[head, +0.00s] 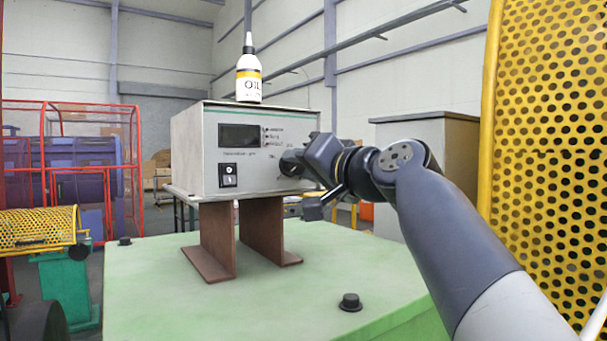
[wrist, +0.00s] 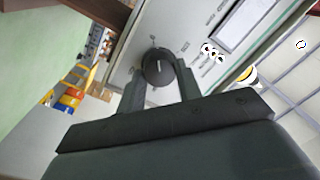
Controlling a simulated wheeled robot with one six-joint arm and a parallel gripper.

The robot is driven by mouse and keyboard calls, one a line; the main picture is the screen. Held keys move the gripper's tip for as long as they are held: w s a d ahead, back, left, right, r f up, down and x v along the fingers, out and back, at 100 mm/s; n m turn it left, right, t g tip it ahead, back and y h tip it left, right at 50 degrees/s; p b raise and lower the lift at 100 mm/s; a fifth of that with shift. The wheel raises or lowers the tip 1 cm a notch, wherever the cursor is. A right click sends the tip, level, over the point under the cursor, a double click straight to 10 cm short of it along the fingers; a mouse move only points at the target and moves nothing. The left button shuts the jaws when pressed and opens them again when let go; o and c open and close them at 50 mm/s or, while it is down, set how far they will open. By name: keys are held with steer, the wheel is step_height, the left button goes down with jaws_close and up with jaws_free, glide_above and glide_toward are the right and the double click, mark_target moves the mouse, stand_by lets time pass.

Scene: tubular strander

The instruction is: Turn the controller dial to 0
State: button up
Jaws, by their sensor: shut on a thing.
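The controller (head: 255,118) is a grey-white box with a dark display and a black rocker switch (head: 228,175) on its front. It stands on brown metal supports on a green surface. My gripper (head: 292,162) reaches the right part of its front panel. In the wrist view my gripper (wrist: 160,75) has its two fingers on either side of the round black dial (wrist: 157,68), shut on it. A pale pointer line shows on the dial face. The scale marks are too small to read. In the head view the dial is mostly hidden by my gripper.
A white oil bottle (head: 249,75) stands on top of the controller. A yellow perforated guard (head: 545,130) rises at the right. A grey cabinet (head: 440,135) stands behind my arm. A black knob (head: 350,302) sits on the green surface (head: 180,300), which is otherwise largely clear.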

steer(key=shift+f+n, duration=0.15)
steer(key=shift+n, duration=0.45)
steer(key=o, duration=1)
steer(key=shift+s+d, duration=0.1)
steer(key=b+v, duration=0.1)
steer(key=v, duration=0.9)
steer(key=shift+s+d, duration=0.1)
steer(key=shift+s, duration=0.15)
steer(key=x, duration=1)
steer(key=shift+w+a, duration=0.2)
steer(key=shift+w, duration=0.15)
steer(key=shift+s, duration=0.1)
